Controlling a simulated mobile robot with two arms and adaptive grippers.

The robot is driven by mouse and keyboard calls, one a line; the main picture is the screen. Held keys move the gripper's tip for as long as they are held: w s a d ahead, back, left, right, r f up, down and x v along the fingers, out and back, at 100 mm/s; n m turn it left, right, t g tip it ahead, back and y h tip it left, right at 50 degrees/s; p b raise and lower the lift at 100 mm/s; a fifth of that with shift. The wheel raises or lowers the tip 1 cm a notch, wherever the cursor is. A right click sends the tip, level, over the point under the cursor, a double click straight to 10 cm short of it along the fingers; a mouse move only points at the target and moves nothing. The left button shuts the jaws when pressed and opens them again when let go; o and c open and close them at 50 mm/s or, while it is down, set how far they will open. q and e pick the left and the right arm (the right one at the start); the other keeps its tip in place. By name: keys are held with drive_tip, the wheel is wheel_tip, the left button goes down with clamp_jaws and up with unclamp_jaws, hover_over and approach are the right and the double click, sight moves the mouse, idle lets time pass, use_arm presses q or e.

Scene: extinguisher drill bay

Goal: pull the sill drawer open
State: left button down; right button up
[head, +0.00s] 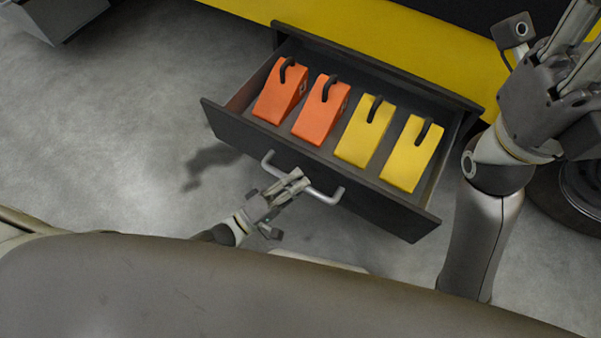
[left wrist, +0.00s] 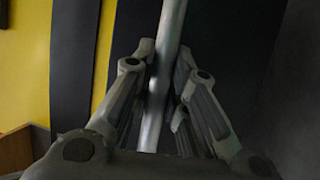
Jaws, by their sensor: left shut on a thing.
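The sill drawer (head: 319,183) is a dark grey drawer that stands well out from under the yellow sill, its inside showing. A silver bar handle (head: 325,197) runs along its front. My left gripper (head: 300,181) is shut on the handle near its middle. In the left wrist view the handle bar (left wrist: 167,48) runs between the two fingers of my left gripper (left wrist: 163,72). My right gripper (head: 578,60) is at the upper right, cut by the picture edge, apart from the drawer; its fingertips are hidden.
Two orange wedge blocks (head: 320,109) and two yellow ones (head: 408,155), with black handles, lie in the drawer. The yellow sill (head: 375,40) runs behind it. A dark wheel (head: 583,185) is at the right edge. Grey floor (head: 110,130) left of the drawer is clear.

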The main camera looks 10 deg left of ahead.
use_arm(q)
drive_tip(key=shift+s+a, duration=0.1)
drive_tip(key=c, duration=1.4)
unclamp_jaws()
